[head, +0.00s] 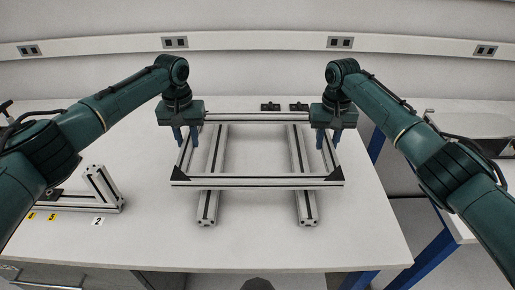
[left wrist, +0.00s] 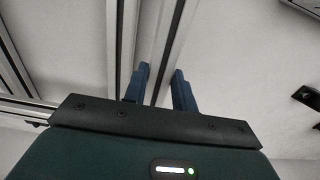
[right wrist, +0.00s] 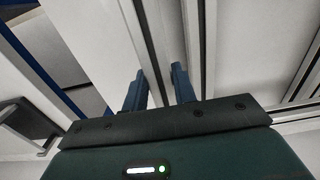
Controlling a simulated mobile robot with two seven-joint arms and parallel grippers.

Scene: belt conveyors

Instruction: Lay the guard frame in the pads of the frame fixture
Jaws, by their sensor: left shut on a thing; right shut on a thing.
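The guard frame (head: 257,183), a rectangle of pale slotted profile with black corner plates, is level or nearly so over the frame fixture. The fixture shows as two parallel rails (head: 207,208) running front to back under it. The rails' front ends stick out past the frame's front bar. My left gripper (head: 186,138) is shut on the frame's left side bar, also between its fingers in the left wrist view (left wrist: 158,82). My right gripper (head: 328,139) is shut on the right side bar, seen in the right wrist view (right wrist: 155,85). I cannot make out the pads or any gap.
Two small black parts (head: 270,106) lie behind the frame. The white table (head: 300,248) is clear in front. Another bench (head: 470,125) stands at right.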

